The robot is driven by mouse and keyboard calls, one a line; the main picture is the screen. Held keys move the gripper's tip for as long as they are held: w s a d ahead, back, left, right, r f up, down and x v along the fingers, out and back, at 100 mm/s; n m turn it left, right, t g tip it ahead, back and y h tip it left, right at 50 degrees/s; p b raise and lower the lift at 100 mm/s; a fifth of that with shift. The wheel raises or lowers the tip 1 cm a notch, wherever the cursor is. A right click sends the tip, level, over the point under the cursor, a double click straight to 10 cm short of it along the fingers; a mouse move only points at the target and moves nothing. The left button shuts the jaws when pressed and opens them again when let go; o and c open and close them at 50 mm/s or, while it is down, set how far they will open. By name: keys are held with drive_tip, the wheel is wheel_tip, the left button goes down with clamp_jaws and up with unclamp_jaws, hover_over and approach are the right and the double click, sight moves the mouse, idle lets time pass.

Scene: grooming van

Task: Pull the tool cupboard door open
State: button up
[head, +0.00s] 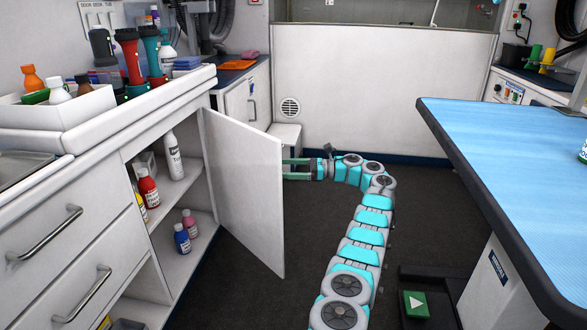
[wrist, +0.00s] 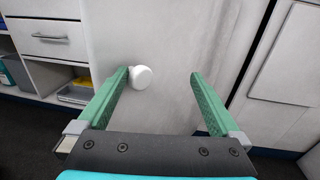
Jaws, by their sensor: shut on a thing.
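The white tool cupboard door (head: 243,180) stands swung well out from the cabinet on the left, showing the shelves inside (head: 197,238). My gripper (head: 296,168) is at the far face of the door, near its free edge, and the door partly hides it in the head view. In the wrist view, the round white door knob (wrist: 142,77) lies between the green fingers of my gripper (wrist: 160,75), close against the left finger.
Several bottles, including a white one (head: 174,158) and a red one (head: 148,188), stand on the cupboard shelves. A blue-topped table (head: 500,140) is at the right, with a green pedal (head: 415,304) on the floor near it.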

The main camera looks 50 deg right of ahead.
drive_tip(key=shift+o, duration=0.8)
drive_tip(key=shift+w+a, duration=0.25)
drive_tip(key=shift+w, duration=0.15)
drive_tip(key=s+a+r+b, duration=0.5)
drive_tip(key=s+a+b, duration=0.4)
drive_tip(key=s+b, duration=0.3)
drive_tip(key=shift+s+a, duration=0.4)
drive_tip(key=shift+s, duration=0.15)
drive_tip(key=shift+d, duration=0.1)
